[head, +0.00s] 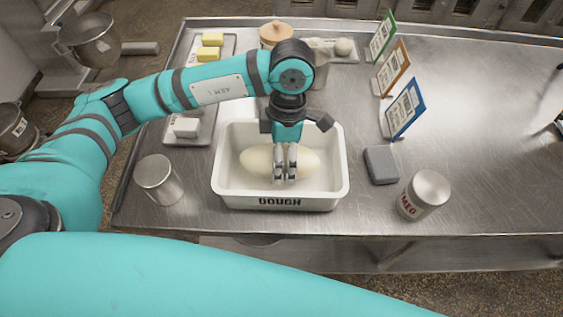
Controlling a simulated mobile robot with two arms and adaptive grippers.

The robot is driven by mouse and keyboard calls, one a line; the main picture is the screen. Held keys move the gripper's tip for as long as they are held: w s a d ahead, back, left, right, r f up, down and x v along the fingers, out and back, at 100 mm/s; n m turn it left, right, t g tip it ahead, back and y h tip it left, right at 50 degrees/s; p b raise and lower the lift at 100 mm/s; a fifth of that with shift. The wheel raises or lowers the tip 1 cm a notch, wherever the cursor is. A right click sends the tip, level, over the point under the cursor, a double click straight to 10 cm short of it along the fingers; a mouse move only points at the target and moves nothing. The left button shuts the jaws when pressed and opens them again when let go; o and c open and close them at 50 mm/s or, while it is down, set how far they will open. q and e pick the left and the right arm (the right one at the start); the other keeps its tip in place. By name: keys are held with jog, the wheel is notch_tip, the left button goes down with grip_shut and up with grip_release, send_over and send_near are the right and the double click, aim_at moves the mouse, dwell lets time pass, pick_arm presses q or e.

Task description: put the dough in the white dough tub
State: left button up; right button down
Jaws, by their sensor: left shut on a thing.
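The white dough tub (225,190), lettered DOUGH on its front wall, stands on the steel table left of centre. The pale oval dough (256,161) is inside the tub's outline, as seen from above. I cannot tell whether it touches the tub floor. My left gripper (286,176) points down over the tub and is shut on the dough, its fingers covering the dough's middle. My right gripper is not in view.
A metal canister (158,181) stands left of the tub. A grey block (381,166) and a labelled tin (424,194) stand to its right. Framed cards (404,110) stand behind. A butter tray (226,50) lies at the back left. The table's right side is mostly clear.

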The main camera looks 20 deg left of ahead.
pick_arm(q)
jog(key=shift+f, duration=0.25)
jog(key=f, duration=0.2)
jog(key=f+p, duration=0.1)
jog(key=shift+w, duration=0.25)
jog(key=shift+f, duration=0.35)
jog(key=shift+s, duration=0.1)
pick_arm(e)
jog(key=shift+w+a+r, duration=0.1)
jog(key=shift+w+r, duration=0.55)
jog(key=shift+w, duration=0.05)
pick_arm(q)
jog(key=shift+f, duration=0.1)
jog(key=o, duration=1.7)
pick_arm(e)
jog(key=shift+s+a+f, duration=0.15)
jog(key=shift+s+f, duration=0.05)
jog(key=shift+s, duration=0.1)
